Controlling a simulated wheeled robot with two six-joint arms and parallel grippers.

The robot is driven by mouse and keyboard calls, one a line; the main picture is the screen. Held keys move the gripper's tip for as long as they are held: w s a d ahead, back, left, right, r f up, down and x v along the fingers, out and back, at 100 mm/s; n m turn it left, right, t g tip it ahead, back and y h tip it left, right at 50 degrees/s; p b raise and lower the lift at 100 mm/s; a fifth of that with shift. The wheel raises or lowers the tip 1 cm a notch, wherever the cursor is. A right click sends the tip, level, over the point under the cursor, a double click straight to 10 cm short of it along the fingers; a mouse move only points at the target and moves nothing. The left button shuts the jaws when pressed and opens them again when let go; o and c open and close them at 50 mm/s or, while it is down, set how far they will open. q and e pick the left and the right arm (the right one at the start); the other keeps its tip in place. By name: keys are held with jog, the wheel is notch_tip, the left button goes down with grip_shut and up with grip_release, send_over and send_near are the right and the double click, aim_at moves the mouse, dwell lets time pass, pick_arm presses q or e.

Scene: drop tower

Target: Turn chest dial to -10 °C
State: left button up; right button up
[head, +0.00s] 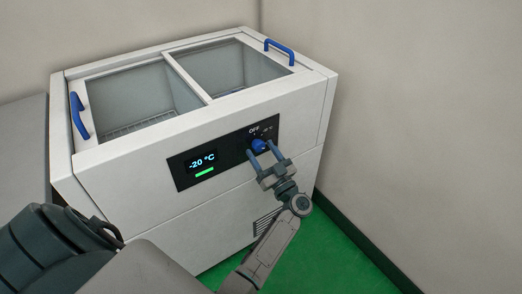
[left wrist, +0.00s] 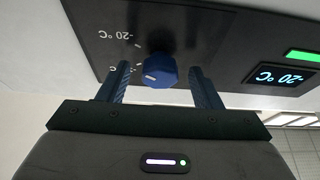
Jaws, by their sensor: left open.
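The blue chest dial (head: 259,146) sits on the black control panel (head: 222,171) on the front of the white chest freezer (head: 130,180). The display (head: 203,162) reads -20 °C, with a green bar below it. My left gripper (head: 260,151) is open, its fingers on either side of the dial. In the left wrist view the dial (left wrist: 159,71) lies between the two fingertips (left wrist: 160,78), with a visible gap at each side. A pale mark shows on the dial. Labels around it appear upside down, one reading -20 °C. My right gripper is not in view.
The freezer has two glass lids with blue handles (head: 80,116) and (head: 280,46). A wall (head: 420,110) stands close on the right. A vent (head: 266,222) is low on the freezer front. Green floor (head: 335,260) is clear at the lower right.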

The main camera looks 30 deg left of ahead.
pick_arm(q)
jog(key=c, duration=1)
